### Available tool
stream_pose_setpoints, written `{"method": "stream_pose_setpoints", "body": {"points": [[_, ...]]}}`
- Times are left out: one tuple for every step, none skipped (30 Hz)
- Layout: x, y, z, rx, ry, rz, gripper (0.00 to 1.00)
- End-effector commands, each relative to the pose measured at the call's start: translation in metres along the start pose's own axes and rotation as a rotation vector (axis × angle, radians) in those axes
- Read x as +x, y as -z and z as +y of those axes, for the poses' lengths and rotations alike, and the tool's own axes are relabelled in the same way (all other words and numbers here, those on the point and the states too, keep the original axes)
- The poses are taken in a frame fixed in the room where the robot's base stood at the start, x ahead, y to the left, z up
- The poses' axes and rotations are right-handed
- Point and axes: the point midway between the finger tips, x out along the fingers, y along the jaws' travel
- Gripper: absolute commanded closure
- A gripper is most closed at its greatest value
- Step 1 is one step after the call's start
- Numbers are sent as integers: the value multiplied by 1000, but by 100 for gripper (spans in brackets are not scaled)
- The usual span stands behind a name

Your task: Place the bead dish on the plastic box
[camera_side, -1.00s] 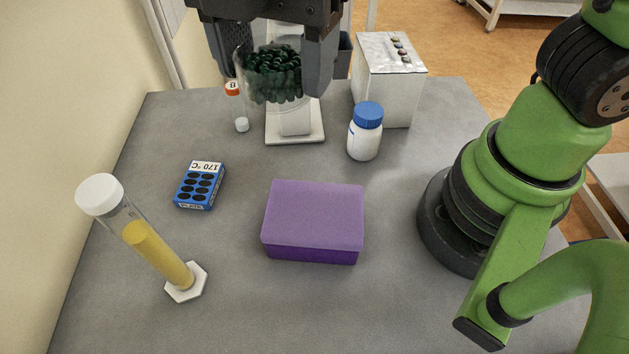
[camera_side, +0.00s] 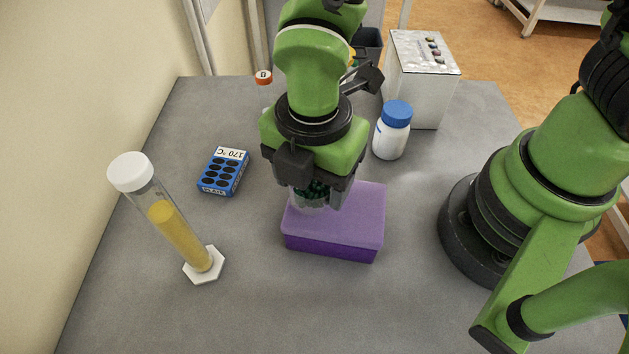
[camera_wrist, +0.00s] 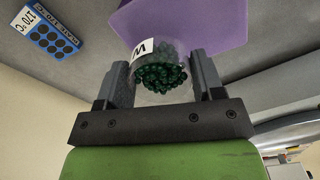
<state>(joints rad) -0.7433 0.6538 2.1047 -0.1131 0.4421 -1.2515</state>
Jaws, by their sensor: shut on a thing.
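The bead dish (camera_side: 309,197) is a clear round dish filled with dark green beads. My gripper (camera_side: 322,196) is shut on it, with one finger on each side. In the side view the dish is at the left part of the purple plastic box (camera_side: 340,237), partly hidden by my gripper. I cannot tell whether it touches the lid. In the wrist view the dish (camera_wrist: 158,77) shows between both fingers, with a white label bearing a dark letter, and the purple box (camera_wrist: 195,22) lies just beyond it.
A white bottle with a blue cap (camera_side: 391,135) and a white device (camera_side: 424,85) stand behind right. The front of the table is clear.

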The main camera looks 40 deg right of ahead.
Motion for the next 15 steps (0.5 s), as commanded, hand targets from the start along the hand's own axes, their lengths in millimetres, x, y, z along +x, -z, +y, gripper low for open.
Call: {"method": "stream_pose_setpoints", "body": {"points": [[8,0,-1,0,5,-2,63],[11,0,0,-1,3,-2,63],[14,0,0,-1,3,-1,63],[16,0,0,-1,1,-1,63],[17,0,0,-1,0,0,63],[17,0,0,-1,-1,0,63],[17,0,0,-1,-1,0,63],[17,0,0,-1,-1,0,63],[16,0,0,-1,-1,0,63],[16,0,0,-1,-1,0,63],[16,0,0,-1,-1,0,63],[17,0,0,-1,-1,0,63],[17,0,0,-1,-1,0,63],[18,0,0,-1,0,0,63],[20,0,0,0,1,-1,63]]}}
